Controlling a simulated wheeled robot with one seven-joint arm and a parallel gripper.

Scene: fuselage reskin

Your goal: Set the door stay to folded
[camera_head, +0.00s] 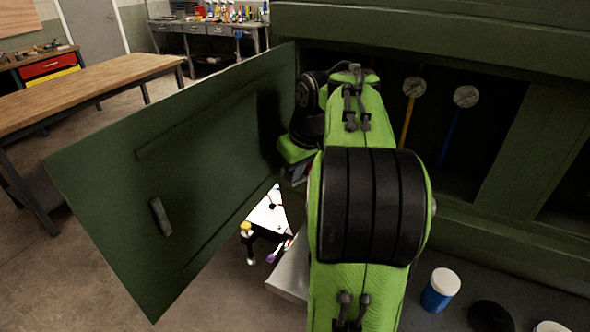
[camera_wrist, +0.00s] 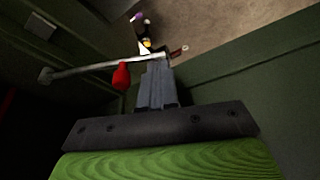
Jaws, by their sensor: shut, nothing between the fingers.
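The door stay (camera_wrist: 90,69) is a thin grey rod with a red knob (camera_wrist: 121,76) hanging from it in the wrist view. It runs from a mount on the dark frame at left across to the region by the green door (camera_wrist: 240,88). My gripper (camera_wrist: 155,68) is shut and empty, its fingertips right at the rod, to the right of the red knob. I cannot tell whether they touch it. In the head view the door (camera_head: 180,170) stands wide open at left; my arm hides the stay there.
The green fuselage frame (camera_head: 430,22) has a dark opening with a yellow-handled tool (camera_head: 407,120) and a blue-handled tool (camera_head: 451,135). A blue jar with a white lid (camera_head: 440,290) stands at lower right. A wooden bench (camera_head: 90,88) is behind the door.

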